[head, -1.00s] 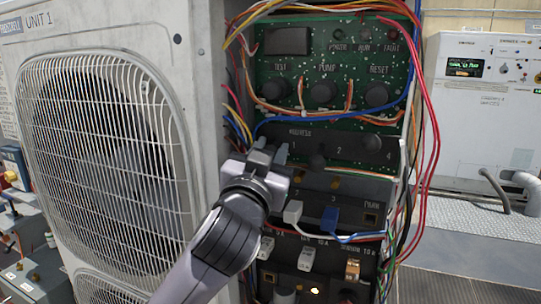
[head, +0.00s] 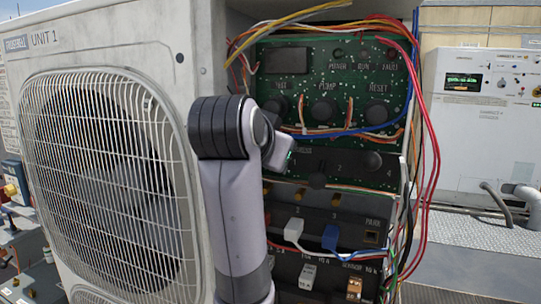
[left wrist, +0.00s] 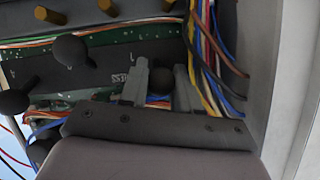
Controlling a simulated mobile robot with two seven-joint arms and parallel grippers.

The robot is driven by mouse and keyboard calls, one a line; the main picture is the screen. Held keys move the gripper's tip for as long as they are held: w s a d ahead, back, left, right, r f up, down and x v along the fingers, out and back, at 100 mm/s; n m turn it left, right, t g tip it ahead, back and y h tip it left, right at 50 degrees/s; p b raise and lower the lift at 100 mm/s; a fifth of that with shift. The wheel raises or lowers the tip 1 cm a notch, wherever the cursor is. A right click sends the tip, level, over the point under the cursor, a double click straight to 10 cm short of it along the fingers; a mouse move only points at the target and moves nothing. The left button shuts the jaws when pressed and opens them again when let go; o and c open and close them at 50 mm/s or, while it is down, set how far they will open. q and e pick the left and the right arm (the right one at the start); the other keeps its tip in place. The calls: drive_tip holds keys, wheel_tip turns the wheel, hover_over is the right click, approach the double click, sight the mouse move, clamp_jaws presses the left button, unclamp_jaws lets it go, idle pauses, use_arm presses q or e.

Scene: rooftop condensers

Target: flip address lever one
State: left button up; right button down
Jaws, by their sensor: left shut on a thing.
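The dark address panel (head: 345,163) sits below the green board of the open unit. Address lever one, a dark round knob (left wrist: 158,98), shows between my left gripper's fingers (left wrist: 161,72) in the left wrist view, on the side toward the green board. My left gripper (head: 286,152) is shut on this lever. In the head view my wrist and gripper hide it. Lever two's ball (head: 317,181) sits low, and another lever's ball (head: 373,160) sits higher at the right. My right gripper is in neither view.
Red wires (head: 433,120) hang at the right of the open bay. White (head: 293,230) and blue (head: 331,237) plugs sit below the levers. In the left wrist view, a wire bundle (left wrist: 208,60) runs close beside the fingers. The fan grille (head: 105,180) is at the left.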

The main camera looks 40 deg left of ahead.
use_arm(q)
drive_tip(key=shift+w+r+g, duration=0.1)
drive_tip(key=shift+r+g, duration=0.15)
drive_tip(key=shift+g, duration=0.25)
idle(0.4)
drive_tip(key=o, duration=1)
